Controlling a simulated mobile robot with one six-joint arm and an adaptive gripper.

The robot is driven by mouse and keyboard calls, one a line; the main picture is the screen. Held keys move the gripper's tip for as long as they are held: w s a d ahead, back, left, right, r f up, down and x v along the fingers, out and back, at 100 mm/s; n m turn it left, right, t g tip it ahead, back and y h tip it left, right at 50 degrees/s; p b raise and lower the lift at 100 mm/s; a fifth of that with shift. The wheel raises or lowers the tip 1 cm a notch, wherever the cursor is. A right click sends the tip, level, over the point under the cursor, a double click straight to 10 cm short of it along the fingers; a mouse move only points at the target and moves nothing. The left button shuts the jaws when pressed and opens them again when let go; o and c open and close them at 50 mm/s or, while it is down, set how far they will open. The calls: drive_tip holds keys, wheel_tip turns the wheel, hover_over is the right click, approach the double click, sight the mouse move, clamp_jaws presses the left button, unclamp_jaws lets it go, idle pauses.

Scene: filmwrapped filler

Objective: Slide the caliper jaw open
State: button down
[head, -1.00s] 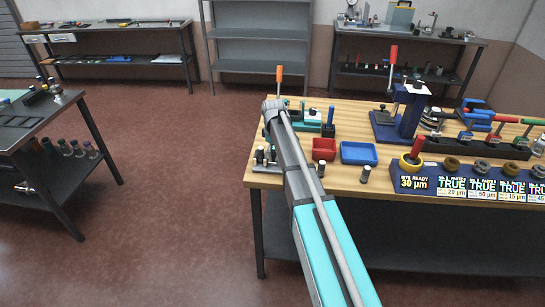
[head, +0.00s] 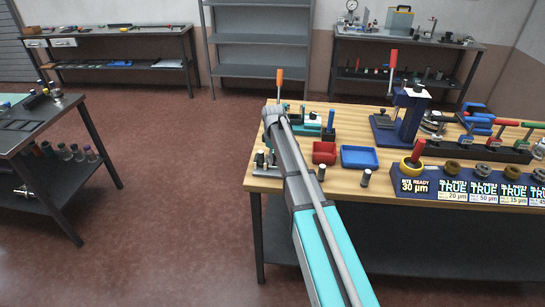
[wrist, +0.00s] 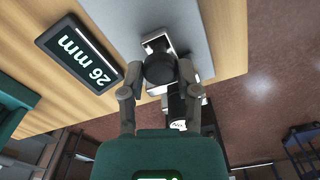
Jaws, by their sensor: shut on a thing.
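In the wrist view, my gripper (wrist: 158,74) has its two fingers closed on either side of a dark round knob (wrist: 160,68). The knob sits on a pale metal piece (wrist: 156,45), which looks like the caliper's sliding jaw. A black display (wrist: 80,62) on the wood beside it reads 26 mm.
Small dark cylinders (head: 365,178) stand near the front edge. Floor shows beyond the bench's left edge.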

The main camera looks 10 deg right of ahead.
drive_tip(key=shift+s+d, duration=0.3)
drive_tip(key=shift+d, duration=0.65)
drive_tip(key=shift+s+d, duration=0.25)
drive_tip(key=shift+d, duration=0.75)
drive_tip(key=shift+s+d, duration=0.3)
drive_tip(key=shift+d, duration=0.65)
drive_tip(key=shift+c, duration=1.7)
unclamp_jaws()
drive_tip(key=shift+r, duration=0.1)
